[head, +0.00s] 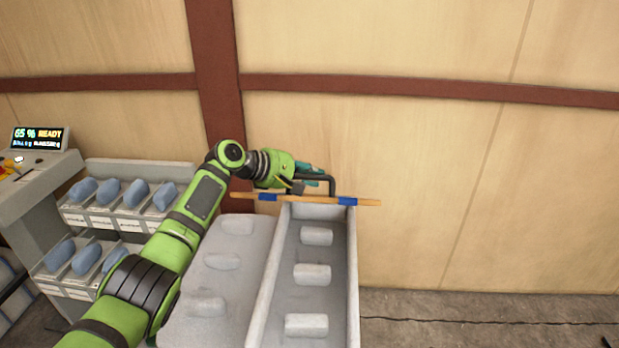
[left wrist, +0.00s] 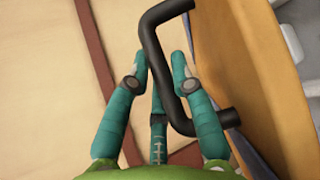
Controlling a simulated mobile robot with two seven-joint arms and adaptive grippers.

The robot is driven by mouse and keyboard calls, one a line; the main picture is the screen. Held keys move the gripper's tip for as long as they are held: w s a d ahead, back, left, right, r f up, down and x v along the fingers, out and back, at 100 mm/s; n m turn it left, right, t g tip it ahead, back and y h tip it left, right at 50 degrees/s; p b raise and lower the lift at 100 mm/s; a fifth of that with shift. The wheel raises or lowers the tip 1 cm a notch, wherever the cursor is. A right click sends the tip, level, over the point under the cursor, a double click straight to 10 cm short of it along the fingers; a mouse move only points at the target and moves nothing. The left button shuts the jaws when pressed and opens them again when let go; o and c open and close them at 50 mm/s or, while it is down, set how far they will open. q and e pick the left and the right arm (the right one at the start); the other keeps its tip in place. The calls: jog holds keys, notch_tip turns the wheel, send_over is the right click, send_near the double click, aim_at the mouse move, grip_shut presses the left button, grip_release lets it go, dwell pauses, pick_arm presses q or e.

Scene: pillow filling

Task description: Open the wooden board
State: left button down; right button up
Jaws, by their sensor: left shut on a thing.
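The wooden board (head: 306,199) shows edge-on in the head view, a thin orange-brown strip with blue bands, at the far end of the grey trough. Its face (left wrist: 232,75) fills the right of the left wrist view. A black bar handle (head: 332,184) is fixed to it and also shows in the left wrist view (left wrist: 155,50). My left gripper (head: 318,175), with teal fingers, is at the handle. In the left wrist view its fingers (left wrist: 155,80) are on both sides of the handle, shut on it. My right gripper is in neither view.
The grey trough (head: 353,270) holds several pale blocks, with a grey panel (head: 240,262) bearing similar blocks beside it. At left are a rack (head: 130,171) of blue pillow-like items and a console with a lit display (head: 40,138). A wooden wall stands behind; floor at right is clear.

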pick_arm(q)
jog(key=c, duration=1)
grip_release()
jog(key=shift+c, duration=0.2)
jog(key=v, duration=1.2)
jog(key=shift+c, duration=0.4)
